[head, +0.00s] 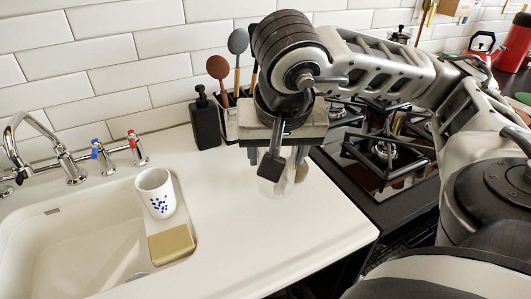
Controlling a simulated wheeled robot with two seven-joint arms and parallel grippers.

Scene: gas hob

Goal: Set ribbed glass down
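The ribbed glass (268,188) is clear and hard to make out against the white counter. It shows just below and between the fingers of my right gripper (285,168), which points down over the counter near its right edge. The fingers appear closed around the glass, which looks upright. The near finger and the wrist hide much of it. I cannot tell whether its base touches the counter. My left gripper is not in view.
A black soap bottle (205,120) and a utensil holder (229,122) stand behind. The sink (75,250), a speckled white cup (156,192) and a tan sponge (171,244) are left. The gas hob (385,150) is right. Counter (255,245) in front is clear.

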